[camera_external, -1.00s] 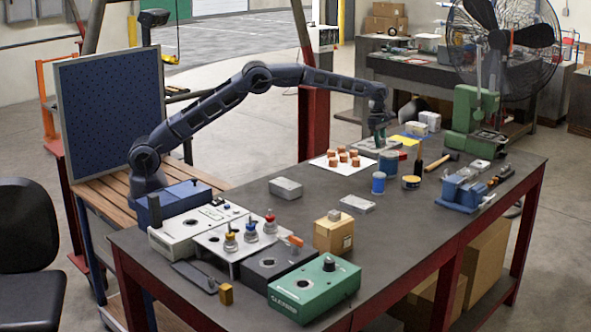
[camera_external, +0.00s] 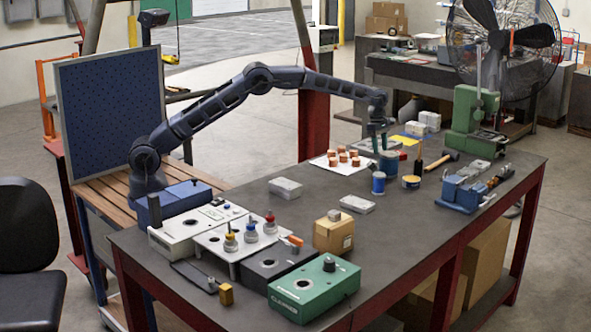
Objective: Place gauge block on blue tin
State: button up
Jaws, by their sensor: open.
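The blue tin (camera_external: 378,183) stands upright on the dark bench, right of the centre. A blue-grey tin (camera_external: 389,164) stands just behind it, and a dark tin with a yellow top (camera_external: 411,182) is to its right. My gripper (camera_external: 380,149) is open and points down, behind and above these tins, close over a grey plate (camera_external: 366,147). Grey blocks lie on the bench, one at the middle left (camera_external: 285,188) and a flatter one (camera_external: 357,204) in front of the blue tin. I cannot tell which piece is the gauge block. Nothing shows between the fingers.
Several copper-coloured pieces (camera_external: 343,158) sit on a white sheet left of my gripper. A dark bottle (camera_external: 418,162), a hammer (camera_external: 442,160) and a blue vise (camera_external: 462,193) lie to the right. A cardboard box (camera_external: 333,232) stands in front. The bench's middle is mostly clear.

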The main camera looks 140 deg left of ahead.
notch_tip(320, 180, up, 12)
jog(key=s, duration=0.1)
jog(key=shift+s, duration=0.35)
